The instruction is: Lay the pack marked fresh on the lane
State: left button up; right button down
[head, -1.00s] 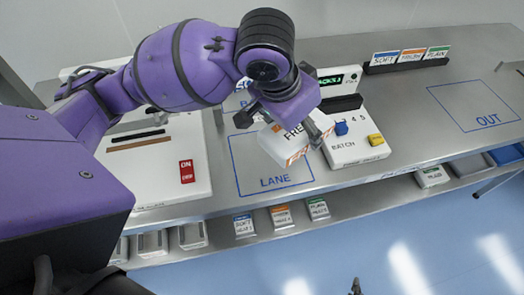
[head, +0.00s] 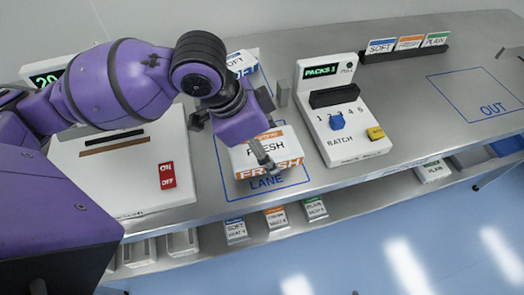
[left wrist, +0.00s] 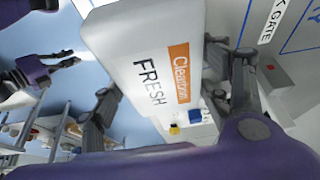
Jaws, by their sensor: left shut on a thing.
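The white pack marked FRESH (head: 265,152), with orange bands, is over the blue-outlined LANE (head: 262,188) in the head view. My left gripper (head: 238,140) is shut on it, with one finger visible at its right side. I cannot tell whether the pack touches the surface. In the left wrist view the pack (left wrist: 155,70) sits between the two fingers, its FRESH print facing the camera. My right gripper (left wrist: 66,60) shows small at the left of the left wrist view, fingers apart and empty.
A pack marked SOFT (head: 243,65) stands behind the lane. A white panel with an ON/OFF switch (head: 167,175) is left; the BATCH console (head: 345,140) is close on the right. A card rack (head: 405,52) stands at the back. The OUT square (head: 478,92) is empty.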

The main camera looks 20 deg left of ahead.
pick_arm(q)
jog(key=shift+w+a+f, duration=0.45)
jog(key=shift+a+f, duration=0.05)
jog(key=shift+f, duration=0.25)
notch_tip(320, 180, down, 3)
jog(key=shift+w+a+f+b, duration=0.1)
jog(key=shift+f+b, duration=0.05)
jog(key=shift+b, duration=0.2)
pick_arm(e)
jog(key=shift+s+f, duration=0.55)
jog(key=shift+f, duration=0.2)
pick_arm(q)
jog(key=o, duration=1.4)
jog(key=shift+f, duration=0.15)
jog(key=shift+o, duration=0.2)
pick_arm(e)
jog(key=shift+w+r, duration=0.1)
jog(key=shift+r, duration=0.05)
